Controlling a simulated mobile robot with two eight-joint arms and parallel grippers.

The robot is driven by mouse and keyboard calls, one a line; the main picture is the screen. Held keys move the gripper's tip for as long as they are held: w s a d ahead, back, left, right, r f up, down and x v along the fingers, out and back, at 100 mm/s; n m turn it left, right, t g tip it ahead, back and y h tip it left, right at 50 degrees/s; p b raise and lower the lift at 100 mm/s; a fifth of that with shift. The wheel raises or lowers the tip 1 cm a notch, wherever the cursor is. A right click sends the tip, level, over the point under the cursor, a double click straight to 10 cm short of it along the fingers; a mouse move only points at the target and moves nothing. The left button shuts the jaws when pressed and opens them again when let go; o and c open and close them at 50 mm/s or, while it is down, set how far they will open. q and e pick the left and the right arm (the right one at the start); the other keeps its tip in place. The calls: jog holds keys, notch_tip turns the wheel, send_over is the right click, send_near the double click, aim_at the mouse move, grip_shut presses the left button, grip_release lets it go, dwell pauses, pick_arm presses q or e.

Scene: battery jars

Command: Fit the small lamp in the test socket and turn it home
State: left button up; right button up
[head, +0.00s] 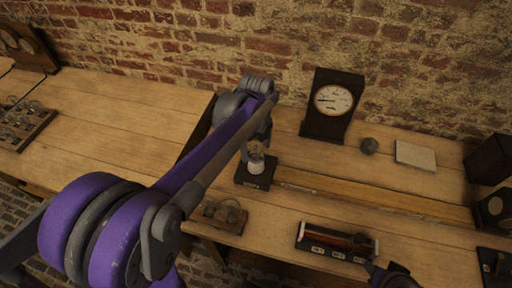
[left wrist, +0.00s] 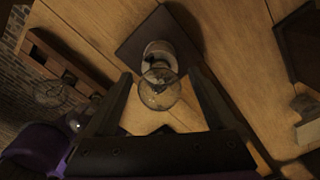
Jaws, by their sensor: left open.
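The test socket (head: 254,182) is a pale round holder on a dark square base, standing on the bench near the middle of the head view. The small clear glass lamp (left wrist: 160,90) sits upright at the socket (left wrist: 160,48) in the left wrist view. Whether its base is fully seated cannot be seen. My left gripper (left wrist: 158,98) is open, with one finger on each side of the lamp bulb. In the head view the left gripper (head: 257,148) is right above the socket. Only a dark and purple part of my right arm shows at the bottom edge; its jaws cannot be made out.
A wooden rack (head: 232,223) with glass lamps stands in front of the socket. A dial meter (head: 326,125) stands behind, to the right. A labelled dark box (head: 320,246) lies at front right. A wooden ledge (head: 370,195) runs right from the socket.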

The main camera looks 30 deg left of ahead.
pick_arm(q)
notch_tip(320, 180, up, 11)
jog(key=shift+f+p, duration=0.1)
jog(key=shift+p, duration=0.3)
pick_arm(e)
jog(key=shift+w+r, duration=0.15)
jog(key=shift+r, duration=0.35)
